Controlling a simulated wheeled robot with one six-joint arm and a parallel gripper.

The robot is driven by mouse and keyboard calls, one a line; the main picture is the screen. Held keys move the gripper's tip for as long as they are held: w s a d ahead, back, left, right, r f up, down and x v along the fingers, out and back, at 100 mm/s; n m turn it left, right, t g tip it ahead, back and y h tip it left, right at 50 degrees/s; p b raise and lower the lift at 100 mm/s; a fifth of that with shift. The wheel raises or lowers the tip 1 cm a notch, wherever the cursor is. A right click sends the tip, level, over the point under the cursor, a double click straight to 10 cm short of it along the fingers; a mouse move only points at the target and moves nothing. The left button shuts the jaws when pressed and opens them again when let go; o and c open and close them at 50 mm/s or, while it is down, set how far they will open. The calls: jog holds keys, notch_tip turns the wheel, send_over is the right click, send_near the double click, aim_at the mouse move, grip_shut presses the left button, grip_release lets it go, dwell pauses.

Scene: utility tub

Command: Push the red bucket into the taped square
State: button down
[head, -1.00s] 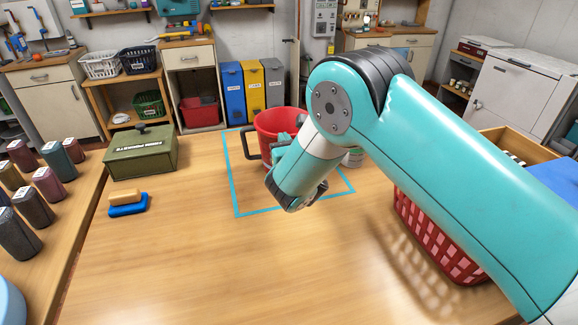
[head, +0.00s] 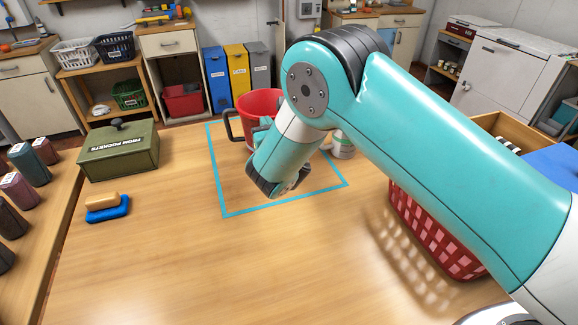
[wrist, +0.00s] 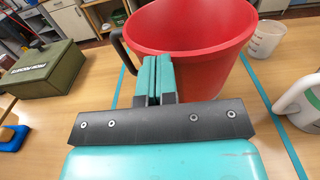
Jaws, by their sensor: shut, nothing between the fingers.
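The red bucket (head: 258,103) stands upright on the wooden table, inside the blue taped square (head: 222,187) toward its far side, partly hidden behind my arm in the head view. In the wrist view the bucket (wrist: 195,35) is large just ahead, with its dark handle at its left. My gripper (wrist: 154,78) is shut with nothing between its fingers, at the bucket's near wall; I cannot tell whether it touches. Tape lines show left and right of the bucket in the wrist view.
A green box (head: 118,150) and a sponge on a blue block (head: 107,208) are at left. A red basket (head: 430,230) is at right. The table's front is clear.

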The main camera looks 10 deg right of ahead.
jog(key=b+v, duration=0.9)
jog(key=v, duration=0.4)
jog(key=s+d+m+g+h+p, duration=0.1)
jog(key=s+d+m+g+h, duration=0.25)
jog(key=d+m, duration=0.55)
jog(key=s+d+m+g+h, duration=0.2)
jog(key=d+m+g, duration=0.35)
jog(key=m, duration=0.75)
jog(key=s+a+r+m+g+y, duration=0.1)
jog(key=s+r+m+g+y, duration=0.1)
jog(key=s, duration=0.5)
jog(key=s+a+r+m+g+y, duration=0.2)
jog(key=s+r+m+g, duration=0.1)
jog(key=s, duration=0.5)
jog(key=s+a+r+m+g+y+p, duration=0.1)
jog(key=s+r+m+g+y, duration=0.1)
jog(key=s, duration=0.6)
jog(key=shift+a+r+m+g, duration=0.15)
jog(key=shift+a+m+g, duration=0.15)
jog(key=shift+m+g, duration=0.65)
jog(key=shift+m+t, duration=0.25)
